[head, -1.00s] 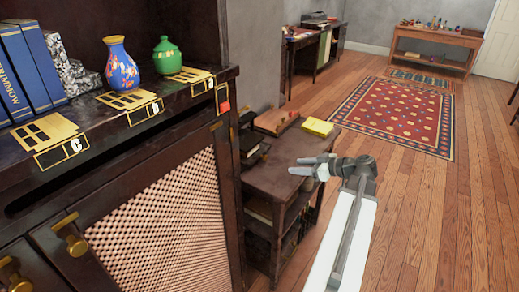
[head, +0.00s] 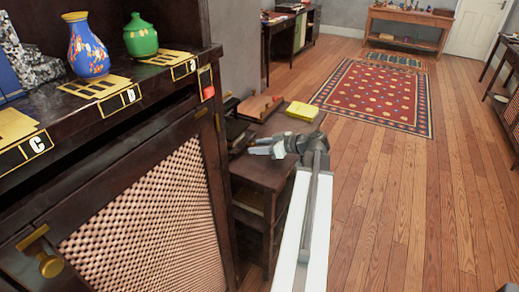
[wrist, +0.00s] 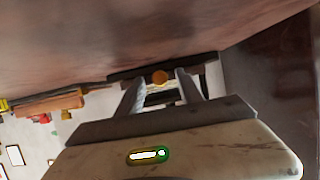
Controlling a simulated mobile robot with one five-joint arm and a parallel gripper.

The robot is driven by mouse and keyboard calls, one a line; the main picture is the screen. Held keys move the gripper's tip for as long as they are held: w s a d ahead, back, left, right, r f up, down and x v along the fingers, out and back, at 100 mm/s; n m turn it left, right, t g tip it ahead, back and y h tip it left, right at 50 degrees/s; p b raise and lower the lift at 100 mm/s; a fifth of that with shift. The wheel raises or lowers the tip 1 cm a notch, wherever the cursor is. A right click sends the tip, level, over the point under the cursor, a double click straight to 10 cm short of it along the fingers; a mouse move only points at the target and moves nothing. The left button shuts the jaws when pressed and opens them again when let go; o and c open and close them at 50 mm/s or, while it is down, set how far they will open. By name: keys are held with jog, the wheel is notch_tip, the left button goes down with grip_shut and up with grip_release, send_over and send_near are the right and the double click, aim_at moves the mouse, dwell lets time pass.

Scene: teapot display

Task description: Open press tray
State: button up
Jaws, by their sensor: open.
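My gripper (head: 257,146) is open and points left, over or beside the small dark side table (head: 262,176) in the head view. In the wrist view my gripper (wrist: 161,84) shows its two fingers apart. A round orange-brown knob (wrist: 159,77) on a dark bar shows between the fingertips; I cannot tell whether they touch it. I cannot tell for sure which thing is the press tray. A red button-like piece (head: 208,92) is on the right end of the cabinet's front edge.
The dark cabinet (head: 150,105) with lattice door and brass knob (head: 42,258) stands left. Its shelf holds a blue vase (head: 88,45) and green jar (head: 140,36). A yellow book (head: 302,111) lies on the side table. Wooden floor (head: 400,215) is clear right.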

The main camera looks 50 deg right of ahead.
jog(key=shift+w, duration=0.1)
grip_shut()
dwell(1.4)
